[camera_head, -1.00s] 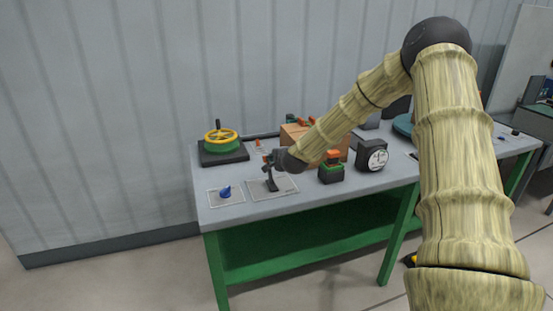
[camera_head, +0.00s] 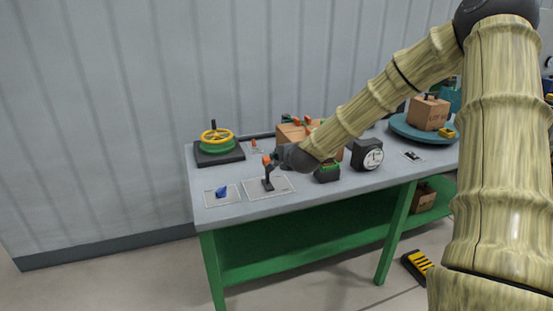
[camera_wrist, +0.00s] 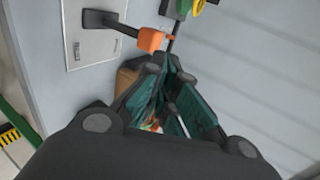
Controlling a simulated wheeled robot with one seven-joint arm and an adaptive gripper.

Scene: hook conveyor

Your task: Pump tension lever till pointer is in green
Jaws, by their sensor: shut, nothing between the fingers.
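The tension lever (camera_head: 268,178) is a black arm with an orange grip, standing near upright on a pale plate (camera_head: 285,186) on the bench. In the wrist view its orange grip (camera_wrist: 150,40) lies just ahead and to the left of my fingertips. My gripper (camera_head: 277,159) is beside the grip, on its right; it shows dark green fingers in the wrist view (camera_wrist: 172,62). It is shut and empty. Whether it touches the grip cannot be told. A round white dial (camera_head: 373,159) on a black box stands further right; its pointer and any green zone are too small to read.
A yellow handwheel (camera_head: 217,137) stands at the back left, a blue knob (camera_head: 221,191) at the front left. A black and green box (camera_head: 327,173) and a cardboard box (camera_head: 290,134) stand close to my arm. A turntable (camera_head: 403,132) carries another carton.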

